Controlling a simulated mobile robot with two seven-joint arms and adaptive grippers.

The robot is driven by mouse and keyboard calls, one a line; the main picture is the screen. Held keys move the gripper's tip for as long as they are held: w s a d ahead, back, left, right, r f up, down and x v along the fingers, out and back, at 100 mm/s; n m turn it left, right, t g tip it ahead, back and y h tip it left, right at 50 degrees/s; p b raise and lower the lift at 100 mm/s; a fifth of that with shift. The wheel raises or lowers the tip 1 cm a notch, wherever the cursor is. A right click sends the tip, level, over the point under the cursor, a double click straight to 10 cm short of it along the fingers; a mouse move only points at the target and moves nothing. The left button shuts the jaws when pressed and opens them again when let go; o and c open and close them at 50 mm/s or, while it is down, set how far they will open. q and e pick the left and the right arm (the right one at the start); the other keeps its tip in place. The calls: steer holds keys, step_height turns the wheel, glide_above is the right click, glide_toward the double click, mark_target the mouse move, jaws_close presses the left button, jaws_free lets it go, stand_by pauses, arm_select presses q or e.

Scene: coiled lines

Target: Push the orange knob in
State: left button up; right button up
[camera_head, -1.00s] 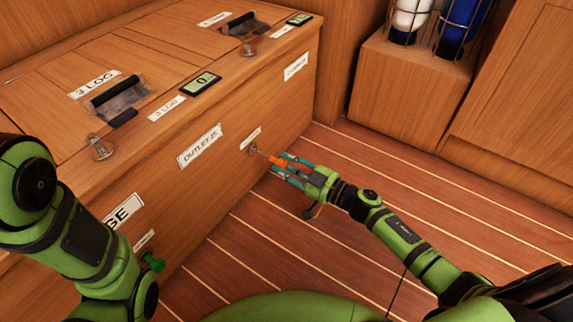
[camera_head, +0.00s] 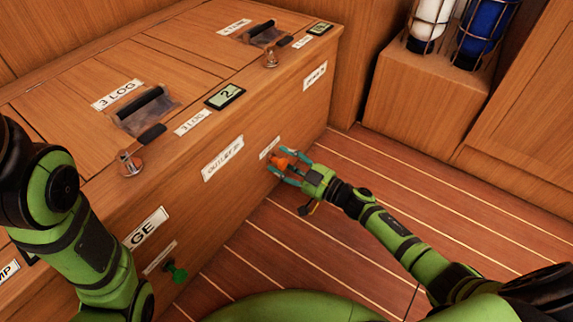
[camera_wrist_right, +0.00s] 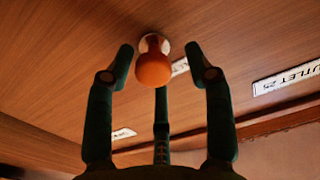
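The orange knob (camera_head: 281,161) sits close against the front panel of the wooden locker (camera_head: 240,205), with almost no stem showing. In the right wrist view the orange knob (camera_wrist_right: 153,70) lies between the spread fingers, near its pale round collar on the wood. My right gripper (camera_head: 285,163) is open around the knob. In the wrist view, gaps show between the knob and the two side fingers; a third finger stands below it, and I cannot tell whether it touches. My left arm crosses the left side of the head view; its gripper is out of frame.
A green knob (camera_head: 175,271) sticks out lower on the front panel. A display (camera_head: 225,96) reading 2 lies on the locker top, near a clear-and-black latch (camera_head: 146,108). Caged white and blue cylinders stand on a wooden box (camera_head: 420,100). Plank floor (camera_head: 370,280) is open.

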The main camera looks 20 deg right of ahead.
steer(key=shift+s+d+f, duration=0.1)
steer(key=shift+f, duration=0.1)
steer(key=shift+s, duration=0.1)
steer(key=shift+s+d+f, duration=0.1)
steer(key=shift+s+d, duration=0.15)
steer(key=shift+d, duration=0.05)
steer(key=v, duration=1.1)
steer(key=shift+r, duration=0.25)
